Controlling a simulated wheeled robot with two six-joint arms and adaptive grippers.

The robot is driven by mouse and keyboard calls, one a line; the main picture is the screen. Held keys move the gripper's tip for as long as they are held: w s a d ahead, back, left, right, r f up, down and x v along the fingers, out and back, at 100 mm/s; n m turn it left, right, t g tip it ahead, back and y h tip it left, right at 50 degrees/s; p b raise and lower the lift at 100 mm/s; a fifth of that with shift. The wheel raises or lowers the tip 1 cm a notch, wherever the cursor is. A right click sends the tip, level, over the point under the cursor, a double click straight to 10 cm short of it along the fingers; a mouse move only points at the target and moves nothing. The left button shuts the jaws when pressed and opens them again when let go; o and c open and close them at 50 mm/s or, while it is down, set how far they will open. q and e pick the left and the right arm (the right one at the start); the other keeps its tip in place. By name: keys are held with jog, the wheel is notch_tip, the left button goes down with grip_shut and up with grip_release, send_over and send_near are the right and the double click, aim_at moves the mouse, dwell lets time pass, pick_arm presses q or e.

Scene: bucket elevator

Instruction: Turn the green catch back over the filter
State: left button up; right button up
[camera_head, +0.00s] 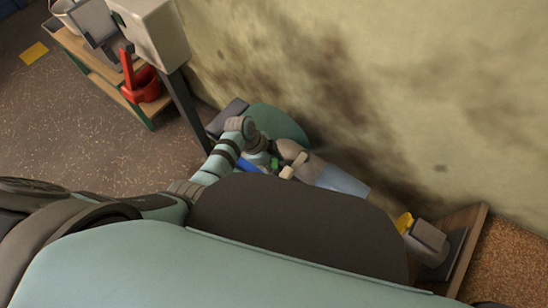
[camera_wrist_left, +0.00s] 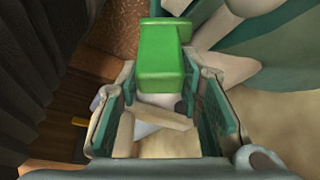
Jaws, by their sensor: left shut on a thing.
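The green catch (camera_wrist_left: 165,52) shows in the left wrist view as a bright green block between the tips of my left gripper (camera_wrist_left: 160,78). The gripper is shut on it, its two teal-lined fingers on either side. In the head view, my left gripper (camera_head: 284,168) is low by the wall, with a small patch of the green catch (camera_head: 274,162) showing beside it. Pale parts lie below the catch in the wrist view, partly hidden by the gripper; I cannot tell which is the filter. My right gripper is not in view.
A wooden shelf (camera_head: 88,62) at upper left holds a red scoop-like thing (camera_head: 143,86) and a bucket (camera_head: 72,14). A grey box (camera_head: 162,32) stands on a dark post. The stained wall (camera_head: 370,90) rises behind. A grey part (camera_head: 430,238) with a yellow piece is at lower right.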

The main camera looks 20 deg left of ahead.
pick_arm(q)
jog(key=n+t+p, duration=0.1)
jog(key=n+p, duration=0.1)
jog(key=shift+r+n, duration=0.2)
jog(key=shift+n, duration=0.2)
jog(key=n+p, duration=0.2)
jog(key=shift+n+t+y, duration=0.4)
jog(key=n+t+p, duration=0.1)
jog(key=n, duration=0.2)
jog(key=shift+f+y, duration=0.1)
jog(key=shift+y, duration=0.3)
jog(key=shift+n+y+p, duration=0.4)
jog(key=shift+n+p, duration=0.2)
jog(key=shift+n, duration=0.6)
jog(key=shift+w+f+t, duration=0.1)
jog(key=shift+t, duration=0.2)
jog(key=o, duration=1.2)
jog(key=shift+c, duration=0.2)
